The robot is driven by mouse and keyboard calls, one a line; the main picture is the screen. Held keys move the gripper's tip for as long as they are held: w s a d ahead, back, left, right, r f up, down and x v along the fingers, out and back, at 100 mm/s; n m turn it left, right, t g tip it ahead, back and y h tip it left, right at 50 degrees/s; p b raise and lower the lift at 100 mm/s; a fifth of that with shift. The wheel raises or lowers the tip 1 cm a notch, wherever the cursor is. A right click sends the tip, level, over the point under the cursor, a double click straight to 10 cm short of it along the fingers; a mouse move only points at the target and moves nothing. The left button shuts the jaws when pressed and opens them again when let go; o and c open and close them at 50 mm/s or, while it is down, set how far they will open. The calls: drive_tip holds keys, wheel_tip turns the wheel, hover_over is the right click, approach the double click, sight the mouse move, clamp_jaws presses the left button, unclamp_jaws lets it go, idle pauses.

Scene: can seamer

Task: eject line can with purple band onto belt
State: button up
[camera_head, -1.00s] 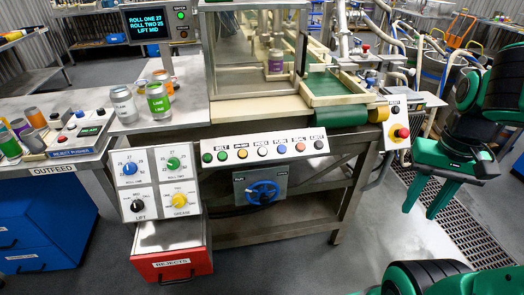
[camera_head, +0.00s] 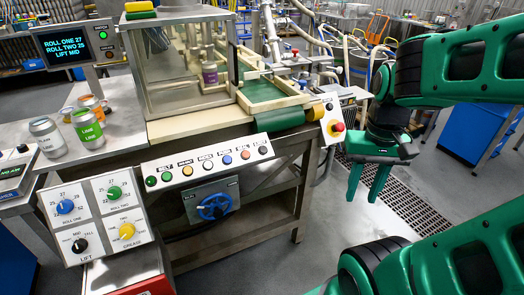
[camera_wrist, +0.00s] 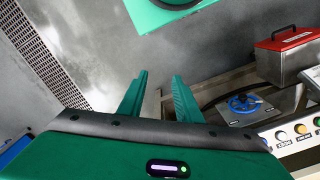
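The can with the purple band (camera_head: 209,74) stands upright inside the seamer's clear-walled housing (camera_head: 160,60), left of the green belt (camera_head: 265,91). The button panel (camera_head: 205,167) on the machine's front has a row of coloured buttons. The rightmost button (camera_head: 263,150) is dark, and its label is too small to read surely now. My gripper (camera_head: 364,190) hangs right of the panel, over the floor, touching nothing. Its two fingers are apart and empty, as the wrist view (camera_wrist: 158,90) also shows.
A red emergency button (camera_head: 337,127) is at the machine's right corner. A blue handwheel (camera_head: 213,207) sits below the panel. A dial box (camera_head: 95,218) stands at the left, near green-banded (camera_head: 88,128) and other cans. The display (camera_head: 75,46) reads ROLL ONE 27, ROLL TWO 25, LIFT MID.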

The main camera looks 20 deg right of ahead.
drive_tip(key=shift+c, duration=0.7)
clamp_jaws()
idle(1.0)
